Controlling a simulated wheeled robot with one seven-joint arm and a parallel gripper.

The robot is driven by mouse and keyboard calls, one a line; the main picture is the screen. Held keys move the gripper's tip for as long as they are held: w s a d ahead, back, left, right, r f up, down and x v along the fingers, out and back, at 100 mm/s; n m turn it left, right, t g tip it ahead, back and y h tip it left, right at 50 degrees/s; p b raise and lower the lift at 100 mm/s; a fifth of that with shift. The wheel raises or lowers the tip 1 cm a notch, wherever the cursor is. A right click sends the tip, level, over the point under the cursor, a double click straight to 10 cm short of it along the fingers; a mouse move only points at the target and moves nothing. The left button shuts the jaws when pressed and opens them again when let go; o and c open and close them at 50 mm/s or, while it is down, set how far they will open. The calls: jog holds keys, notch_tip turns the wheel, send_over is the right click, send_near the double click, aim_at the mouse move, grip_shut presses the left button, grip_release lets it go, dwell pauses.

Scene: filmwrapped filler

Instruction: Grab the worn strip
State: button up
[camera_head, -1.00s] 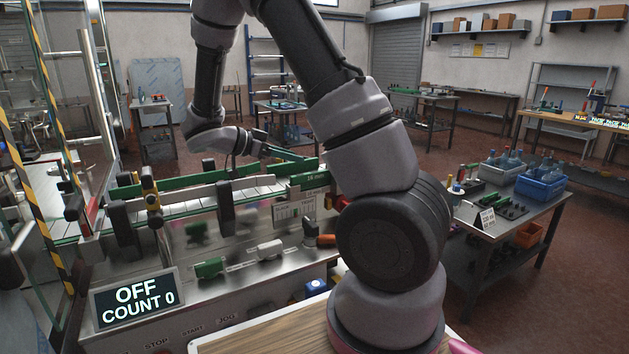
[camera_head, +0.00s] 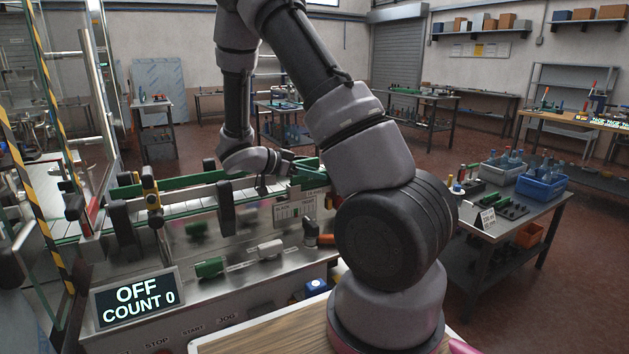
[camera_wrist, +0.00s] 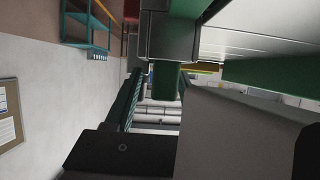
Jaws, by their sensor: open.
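A green guide strip runs along the conveyor (camera_head: 185,208) in the head view, with its far length (camera_head: 190,178) behind the white links. Another green piece (camera_head: 307,165) shows at the conveyor's right end, close to my gripper (camera_head: 288,167). In the wrist view a green strip (camera_wrist: 166,83) pokes out of a grey block and its end lies between the spread fingers of my gripper (camera_wrist: 158,112). The fingers look apart from it. I cannot tell from wear marks which green strip is the worn one. My arm hides part of the conveyor's right end.
Dark upright posts and knobs (camera_head: 227,207) stand along the conveyor's near side. A display (camera_head: 137,295) reads OFF, COUNT 0. Striped guard posts stand at the left.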

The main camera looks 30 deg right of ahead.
grip_shut()
jog(key=shift+r, duration=0.15)
